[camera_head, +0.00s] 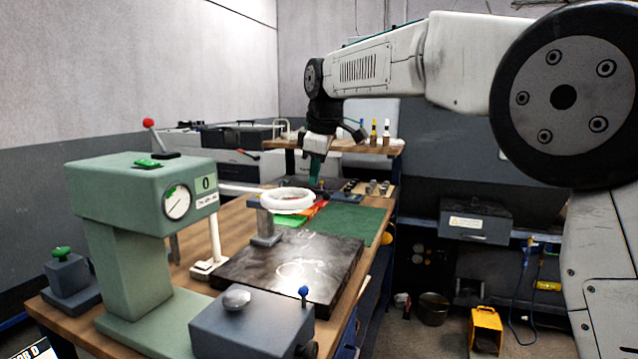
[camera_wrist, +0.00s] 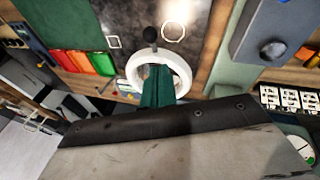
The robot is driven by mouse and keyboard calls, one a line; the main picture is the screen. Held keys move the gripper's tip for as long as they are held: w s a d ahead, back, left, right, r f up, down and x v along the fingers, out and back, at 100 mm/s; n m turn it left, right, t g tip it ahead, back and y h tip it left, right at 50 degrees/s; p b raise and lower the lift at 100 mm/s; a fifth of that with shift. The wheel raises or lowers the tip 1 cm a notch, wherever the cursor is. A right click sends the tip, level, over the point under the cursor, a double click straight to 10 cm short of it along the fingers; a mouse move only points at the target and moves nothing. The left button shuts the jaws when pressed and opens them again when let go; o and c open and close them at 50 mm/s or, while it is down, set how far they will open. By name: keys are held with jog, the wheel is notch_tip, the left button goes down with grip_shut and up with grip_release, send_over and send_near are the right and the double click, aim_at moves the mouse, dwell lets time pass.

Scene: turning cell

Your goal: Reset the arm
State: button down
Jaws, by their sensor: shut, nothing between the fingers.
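My arm reaches across from the right in the head view and bends down over the far part of the workbench (camera_head: 240,220). My gripper (camera_head: 315,182) points down with its green fingers together and nothing between them. In the wrist view my gripper (camera_wrist: 156,88) shows as green fingers overlapping a white ring (camera_wrist: 183,70). I cannot tell the exact gap between fingers and ring.
A green press with a dial gauge (camera_head: 145,200) stands at the left front. A dark plate (camera_head: 290,268) lies mid-bench, beside a green mat (camera_head: 355,222). A blue-grey block (camera_head: 252,325) is at the front. Small bottles stand on a back shelf (camera_head: 350,151). Air above the bench's middle is clear.

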jog(key=v, duration=1)
jog(key=s+d+f+m+g, duration=0.2)
jog(key=s+d+f+m, duration=0.35)
jog(key=f, duration=0.25)
jog(key=s+d+f+m, duration=0.3)
jog(key=s+d+f, duration=0.2)
jog(key=s, duration=0.7)
jog(key=s+d+f+m+h, duration=0.1)
jog(key=s+d+f+m, duration=0.3)
jog(key=s+d, duration=0.5)
jog(key=s+d+f+m, duration=0.3)
jog(key=s+d+f, duration=0.4)
jog(key=s, duration=0.7)
jog(key=shift+s+d+f+m+h, duration=0.2)
jog(key=shift+s+f+m+h, duration=0.1)
jog(key=shift+s+f+m, duration=0.1)
